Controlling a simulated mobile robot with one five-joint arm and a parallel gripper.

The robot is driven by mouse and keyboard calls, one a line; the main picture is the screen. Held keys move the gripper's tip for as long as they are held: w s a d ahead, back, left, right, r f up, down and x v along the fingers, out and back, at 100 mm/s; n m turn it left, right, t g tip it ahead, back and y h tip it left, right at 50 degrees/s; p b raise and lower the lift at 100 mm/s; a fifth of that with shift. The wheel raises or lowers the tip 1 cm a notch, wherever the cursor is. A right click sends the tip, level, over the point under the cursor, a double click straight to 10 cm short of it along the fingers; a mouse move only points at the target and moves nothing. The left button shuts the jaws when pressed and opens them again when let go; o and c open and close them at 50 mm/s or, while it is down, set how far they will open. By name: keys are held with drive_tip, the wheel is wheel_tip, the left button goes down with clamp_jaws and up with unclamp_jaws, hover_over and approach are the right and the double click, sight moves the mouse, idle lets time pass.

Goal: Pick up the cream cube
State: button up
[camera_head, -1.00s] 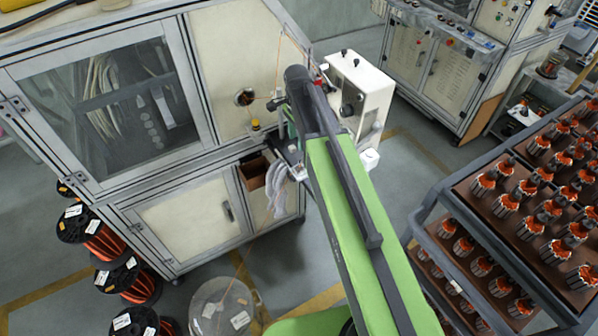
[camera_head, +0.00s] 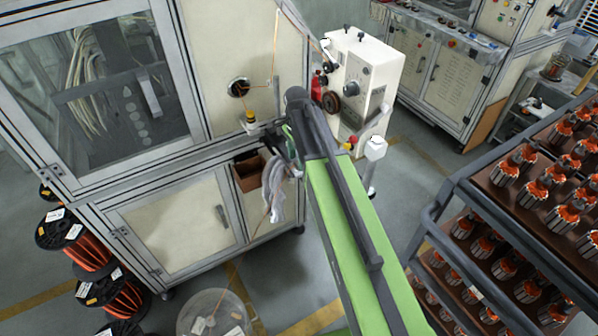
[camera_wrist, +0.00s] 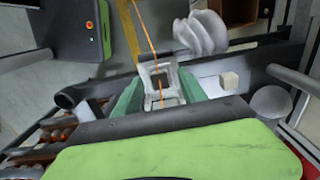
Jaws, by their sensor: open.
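The cream cube (camera_wrist: 229,80) shows in the wrist view as a small pale block on a light ledge, right of my gripper (camera_wrist: 158,88). My gripper's green fingers are spread apart, and the cube lies outside them, beyond the right finger. A pale frame-like part with a dark opening (camera_wrist: 152,70) shows between the fingers; I cannot tell its distance. In the head view my gripper (camera_head: 289,140) is mostly hidden behind my arm, beside the cream machine. I cannot make out the cube there.
The cream machine cabinet (camera_head: 180,215) stands left, with grey rags (camera_head: 272,185) and an open brown box (camera_head: 248,171). A white winding unit (camera_head: 362,80) stands behind my arm. A rack of armatures (camera_head: 530,180) is at right. A round pale object (camera_wrist: 271,101) lies near the cube.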

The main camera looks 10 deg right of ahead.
sight(297, 163)
drive_tip(key=shift+f, duration=0.35)
clamp_jaws()
drive_tip(key=shift+r, duration=0.1)
wheel_tip(297, 163, up, 10)
drive_tip(key=p, duration=1)
